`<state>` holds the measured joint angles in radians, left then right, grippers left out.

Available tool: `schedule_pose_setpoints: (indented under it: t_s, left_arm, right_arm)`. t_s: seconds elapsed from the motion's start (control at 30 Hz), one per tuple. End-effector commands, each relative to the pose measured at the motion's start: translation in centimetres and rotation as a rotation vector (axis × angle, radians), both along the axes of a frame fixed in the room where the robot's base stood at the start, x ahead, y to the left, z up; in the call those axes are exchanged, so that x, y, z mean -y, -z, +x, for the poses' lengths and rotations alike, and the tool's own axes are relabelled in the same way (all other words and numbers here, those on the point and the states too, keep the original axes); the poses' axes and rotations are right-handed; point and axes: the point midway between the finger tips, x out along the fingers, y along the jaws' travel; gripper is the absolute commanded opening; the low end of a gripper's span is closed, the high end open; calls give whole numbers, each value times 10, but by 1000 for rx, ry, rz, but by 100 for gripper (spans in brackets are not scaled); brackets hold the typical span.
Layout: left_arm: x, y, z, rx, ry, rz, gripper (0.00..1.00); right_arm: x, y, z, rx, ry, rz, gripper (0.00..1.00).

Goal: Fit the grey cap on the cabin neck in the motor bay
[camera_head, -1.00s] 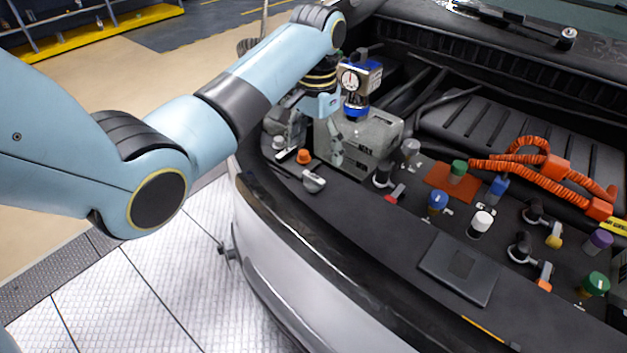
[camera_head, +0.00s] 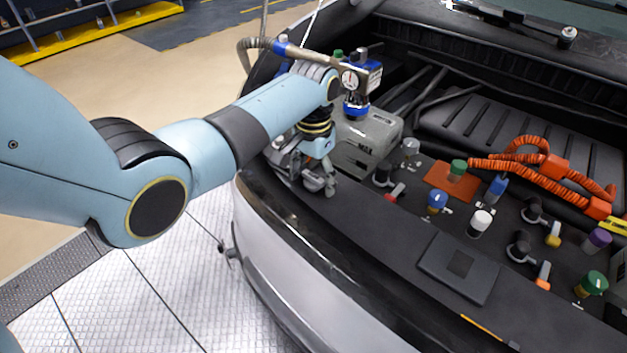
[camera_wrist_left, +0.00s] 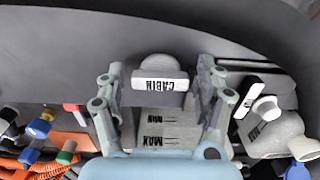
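My left gripper (camera_head: 318,188) reaches down at the front left edge of the motor bay. In the left wrist view its two fingers (camera_wrist_left: 159,82) stand open, one on each side of a grey rounded piece (camera_wrist_left: 156,66), apparently the grey cap. A white label reading CABIN (camera_wrist_left: 160,85), upside down, shows on it. I see gaps between the fingers and the piece. A grey surface with MAX-like markings (camera_wrist_left: 160,118) lies nearer the palm. In the head view my gripper hides the cap. I cannot pick out the cabin neck for certain. My right gripper is not in view.
Several coloured caps and orange hoses (camera_head: 540,165) fill the right side. A dark flat plate (camera_head: 459,267) lies on the front panel, which is otherwise mostly clear.

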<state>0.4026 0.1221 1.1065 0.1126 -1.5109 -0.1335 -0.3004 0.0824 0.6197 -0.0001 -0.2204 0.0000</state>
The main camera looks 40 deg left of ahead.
Motion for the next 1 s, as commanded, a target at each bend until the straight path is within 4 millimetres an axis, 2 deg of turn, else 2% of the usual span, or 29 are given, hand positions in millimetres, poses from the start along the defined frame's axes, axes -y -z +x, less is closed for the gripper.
schedule_pose_setpoints:
  t_s: [0.03, 0.3, 0.67, 0.77, 0.9, 1.0]
  left_arm:
    - [0, 0, 0, 0, 0, 0, 61]
    - [0, 0, 0, 0, 0, 0, 27]
    - [0, -8, 1, 3, 0, 1, 27]
    - [-1, -19, 1, 4, 0, 1, 27]
    - [0, -45, 3, 6, -1, 1, 27]
    - [16, -55, 24, 6, 0, -2, 27]
  right_arm:
    - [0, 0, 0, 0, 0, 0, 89]
    - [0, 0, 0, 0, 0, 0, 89]
    - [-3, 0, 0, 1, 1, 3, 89]
    - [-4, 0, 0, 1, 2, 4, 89]
    - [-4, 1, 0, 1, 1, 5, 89]
    - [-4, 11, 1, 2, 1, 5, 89]
